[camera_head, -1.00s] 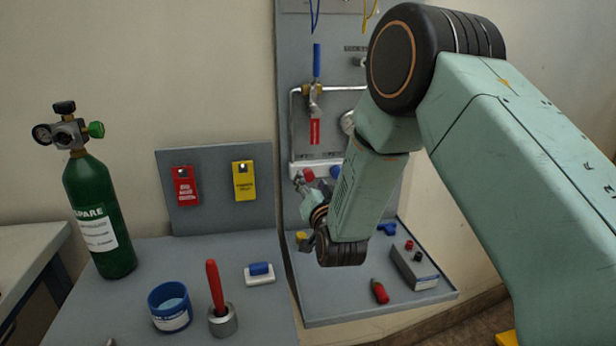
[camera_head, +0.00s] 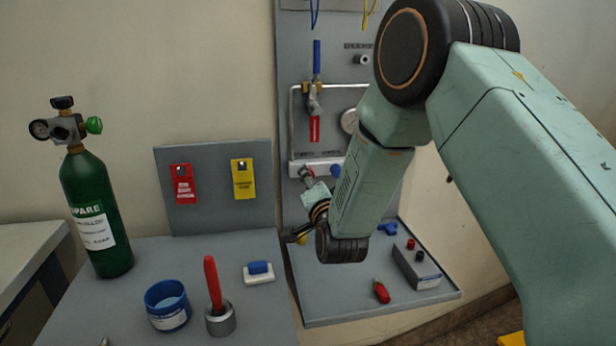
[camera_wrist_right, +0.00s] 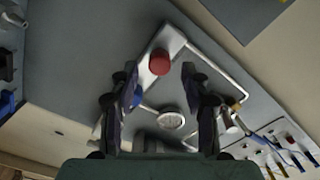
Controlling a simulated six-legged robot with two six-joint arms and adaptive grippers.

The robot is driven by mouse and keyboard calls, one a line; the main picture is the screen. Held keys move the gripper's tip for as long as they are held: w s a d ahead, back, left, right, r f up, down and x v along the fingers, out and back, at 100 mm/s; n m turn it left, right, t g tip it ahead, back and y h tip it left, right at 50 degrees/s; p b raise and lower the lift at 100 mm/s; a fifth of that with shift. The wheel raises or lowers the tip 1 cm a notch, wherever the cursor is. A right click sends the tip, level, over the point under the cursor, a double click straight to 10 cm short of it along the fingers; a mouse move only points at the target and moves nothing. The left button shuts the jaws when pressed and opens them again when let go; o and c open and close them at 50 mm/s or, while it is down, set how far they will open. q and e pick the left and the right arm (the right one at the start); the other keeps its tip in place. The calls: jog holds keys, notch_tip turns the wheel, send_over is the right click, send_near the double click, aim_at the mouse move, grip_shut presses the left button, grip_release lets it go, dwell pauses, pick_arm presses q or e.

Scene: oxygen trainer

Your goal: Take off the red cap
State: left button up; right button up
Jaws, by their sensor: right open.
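The red cap (camera_wrist_right: 160,62) shows in the right wrist view on the end of a white block on the grey panel. My right gripper (camera_wrist_right: 160,78) is open, with one dark finger on each side below the cap in that view. The cap lies ahead of the gap between the fingertips, and nothing is held. In the head view my right gripper (camera_head: 307,176) is at the panel's lower part, by the white block (camera_head: 295,169), and largely covers the cap. My left gripper is not in view.
A blue-handled valve (camera_head: 316,60), a red tag (camera_head: 315,129) and a gauge (camera_head: 349,121) sit on the panel above. A green cylinder (camera_head: 98,220) stands at left.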

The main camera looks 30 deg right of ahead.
jog(key=shift+m, duration=0.6)
jog(key=m+b, duration=0.1)
jog(key=m, duration=0.2)
jog(key=shift+b, duration=0.3)
jog(key=m+b, duration=0.1)
jog(key=m, duration=0.3)
